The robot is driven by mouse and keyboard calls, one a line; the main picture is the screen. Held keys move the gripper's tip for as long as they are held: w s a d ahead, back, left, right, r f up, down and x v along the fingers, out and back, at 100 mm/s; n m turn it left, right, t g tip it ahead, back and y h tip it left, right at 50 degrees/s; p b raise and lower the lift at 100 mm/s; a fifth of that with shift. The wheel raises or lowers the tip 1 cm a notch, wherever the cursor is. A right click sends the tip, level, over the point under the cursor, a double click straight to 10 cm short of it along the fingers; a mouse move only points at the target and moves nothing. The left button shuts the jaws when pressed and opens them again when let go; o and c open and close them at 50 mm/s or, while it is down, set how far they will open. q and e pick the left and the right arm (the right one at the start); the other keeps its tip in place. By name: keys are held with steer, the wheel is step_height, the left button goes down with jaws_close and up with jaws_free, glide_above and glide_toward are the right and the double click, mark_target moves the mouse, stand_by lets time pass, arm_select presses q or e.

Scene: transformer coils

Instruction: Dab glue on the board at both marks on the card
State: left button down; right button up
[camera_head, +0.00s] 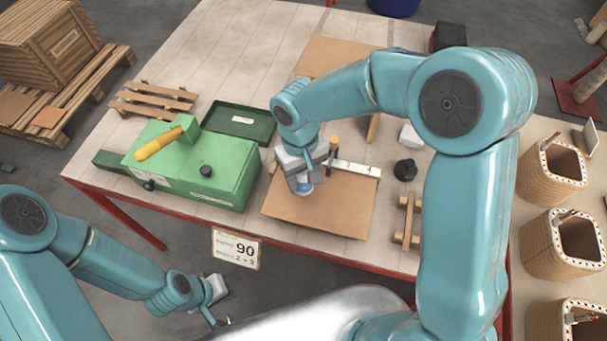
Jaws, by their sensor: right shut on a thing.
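A flat brown board (335,215) lies on the table in front of me. A pale strip (357,168) with dark spots runs along its far side. My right gripper (303,186) is over the board's left part, pointing down and shut on a small blue thing (305,188), mostly hidden. I cannot tell if that thing is the glue, or if it touches the board. A card (236,249) reading "90" with smaller print hangs at the table's front edge. No glue spots are clear on the board. My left gripper (215,298) is low, off the table's front; its jaws are too small to read.
A green machine (205,175) with a yellow handle stands left of the board, before a dark green tray (239,121). A yellow-topped tool (333,146) stands behind the board. A black knob (405,170) and wooden rack (407,222) are right. Woven bins (552,172) line the far right.

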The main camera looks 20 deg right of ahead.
steer(key=shift+r+p, duration=1.6)
steer(key=shift+r, duration=0.85)
steer(key=shift+f, duration=0.2)
steer(key=shift+f+b, duration=1.95)
steer(key=shift+b, duration=0.05)
steer(key=shift+f+b, duration=0.35)
steer(key=shift+f, duration=0.1)
steer(key=shift+r, duration=0.1)
steer(key=shift+r+p, duration=1.85)
steer(key=shift+r, duration=0.65)
